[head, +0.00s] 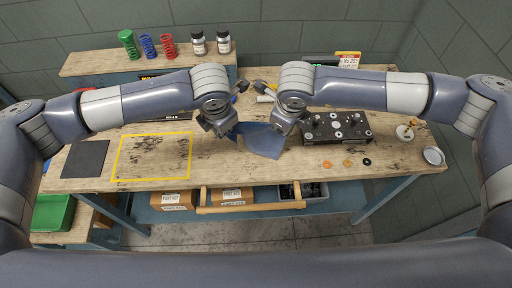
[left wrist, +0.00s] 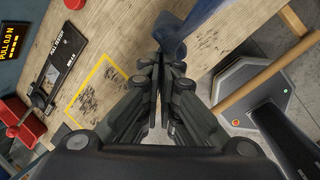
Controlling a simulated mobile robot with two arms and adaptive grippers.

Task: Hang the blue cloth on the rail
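The blue cloth (head: 262,142) hangs between my two grippers, above the front half of the workbench. Its upper corners are at the fingertips and its lower part droops. My left gripper (head: 222,127) is shut on its left corner; in the left wrist view the fingers (left wrist: 159,62) are close together with the cloth (left wrist: 195,35) running off to the upper right. My right gripper (head: 284,126) appears shut on the right corner, its tips partly hidden. The wooden rail (head: 250,210) runs along the bench's front, below and nearer than the cloth, and is bare.
A yellow-outlined area (head: 150,178) and a dark mat (head: 85,159) lie left on the workbench. A black control panel (head: 337,128) stands right of my right gripper, with small rings (head: 347,163) before it. Cardboard boxes (head: 172,200) sit on the shelf behind the rail.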

